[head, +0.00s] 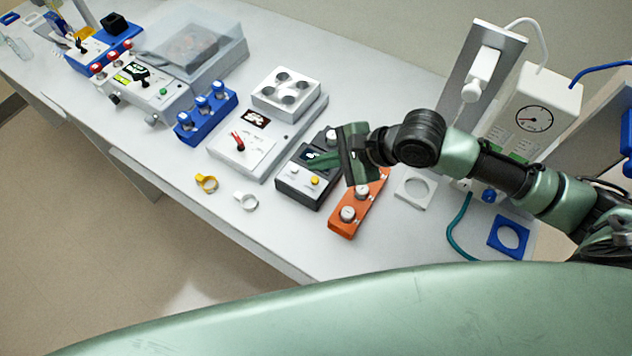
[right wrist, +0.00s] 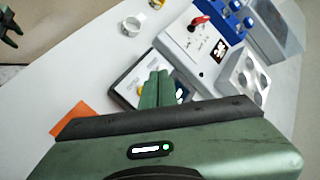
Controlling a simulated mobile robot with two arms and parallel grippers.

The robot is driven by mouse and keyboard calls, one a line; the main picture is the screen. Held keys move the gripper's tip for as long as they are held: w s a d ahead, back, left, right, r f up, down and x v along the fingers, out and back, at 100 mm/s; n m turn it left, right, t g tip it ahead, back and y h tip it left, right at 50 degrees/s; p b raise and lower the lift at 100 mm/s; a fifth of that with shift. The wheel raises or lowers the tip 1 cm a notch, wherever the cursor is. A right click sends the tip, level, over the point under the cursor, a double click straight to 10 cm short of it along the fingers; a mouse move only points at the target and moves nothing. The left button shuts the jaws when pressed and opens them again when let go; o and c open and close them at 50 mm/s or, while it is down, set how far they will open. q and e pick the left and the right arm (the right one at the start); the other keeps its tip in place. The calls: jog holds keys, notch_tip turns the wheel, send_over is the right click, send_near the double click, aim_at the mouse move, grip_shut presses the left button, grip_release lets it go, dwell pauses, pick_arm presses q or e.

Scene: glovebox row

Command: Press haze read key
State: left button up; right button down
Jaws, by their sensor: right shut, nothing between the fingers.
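A dark grey box with a small display (head: 312,155) stands mid-bench, with a white key (head: 293,170) and a yellow key (head: 315,181) on its near face; I cannot read which key is for haze. My right gripper (head: 318,161) is shut and empty, its green fingers over the box's top by the display. In the right wrist view the fingers (right wrist: 159,88) are together in front of the box (right wrist: 127,82), hiding part of it. I cannot tell whether they touch it. A dark pronged piece at that view's upper left looks like my left gripper (right wrist: 10,28).
An orange block with white-topped knobs (head: 345,218) stands right of the box. A white device with a red lever (head: 245,150) stands left. A yellow ring (head: 206,183) and a white ring (head: 246,201) lie near the front edge.

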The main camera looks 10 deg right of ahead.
aim_at(315, 180)
jog(key=shift+w+d+f, duration=0.1)
jog(key=shift+w+f, duration=0.05)
jog(key=shift+f, duration=1)
jog(key=shift+s+f, duration=0.1)
jog(key=shift+s, duration=0.2)
jog(key=shift+w+f, duration=0.1)
jog(key=shift+w, duration=0.1)
jog(key=shift+s, duration=0.1)
dwell(0.5)
jog(key=shift+f, duration=0.15)
jog(key=shift+f+p, duration=0.2)
jog(key=shift+p, duration=0.1)
